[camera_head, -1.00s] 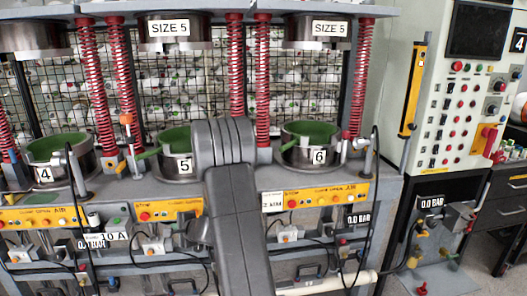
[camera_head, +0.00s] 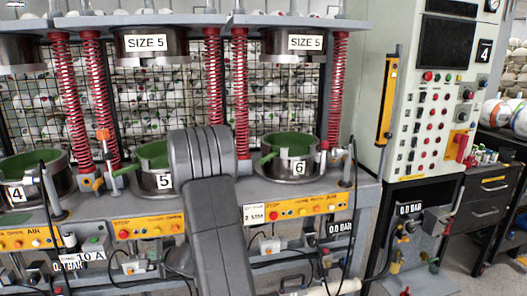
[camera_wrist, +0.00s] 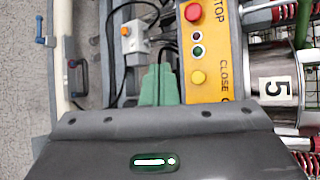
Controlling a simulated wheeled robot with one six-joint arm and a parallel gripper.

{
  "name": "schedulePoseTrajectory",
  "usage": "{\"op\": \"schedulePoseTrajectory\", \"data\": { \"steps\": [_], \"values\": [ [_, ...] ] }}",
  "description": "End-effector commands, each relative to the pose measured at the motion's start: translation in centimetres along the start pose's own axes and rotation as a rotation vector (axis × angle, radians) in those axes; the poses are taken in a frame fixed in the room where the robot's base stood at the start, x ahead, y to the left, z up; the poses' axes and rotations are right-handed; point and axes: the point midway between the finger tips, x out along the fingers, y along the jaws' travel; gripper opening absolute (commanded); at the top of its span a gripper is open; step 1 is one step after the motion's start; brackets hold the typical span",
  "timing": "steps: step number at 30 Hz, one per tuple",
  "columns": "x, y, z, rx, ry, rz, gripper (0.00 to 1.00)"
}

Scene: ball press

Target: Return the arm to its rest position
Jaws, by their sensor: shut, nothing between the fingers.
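My gripper (camera_wrist: 160,85) shows in the wrist view as two green fingers pressed together, with nothing between them. It appears near the yellow control panel (camera_wrist: 210,60) of the press, left of the panel in that view. In the head view my grey arm (camera_head: 212,235) rises in front of the press between mould 5 (camera_head: 152,186) and mould 6 (camera_head: 292,163). The gripper itself is hidden in the head view.
Red springs (camera_head: 212,95) stand along the press frame. A grey control cabinet (camera_head: 405,150) with a yellow bar (camera_head: 387,100) stands to the right. In the wrist view a small grey switch box (camera_wrist: 135,38) and black cables lie near the fingers. Grey floor (camera_wrist: 20,100) is clear at left.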

Motion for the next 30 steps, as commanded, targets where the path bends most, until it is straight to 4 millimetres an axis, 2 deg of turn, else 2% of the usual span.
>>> {"op": "schedulePoseTrajectory", "data": {
  "steps": [18,30],
  "values": [
    [-0.2,0.1,0.1,0.001,0.000,0.001,0.00],
    [1.6,-1.8,-1.3,0.002,0.001,0.001,0.00]
  ]
}}
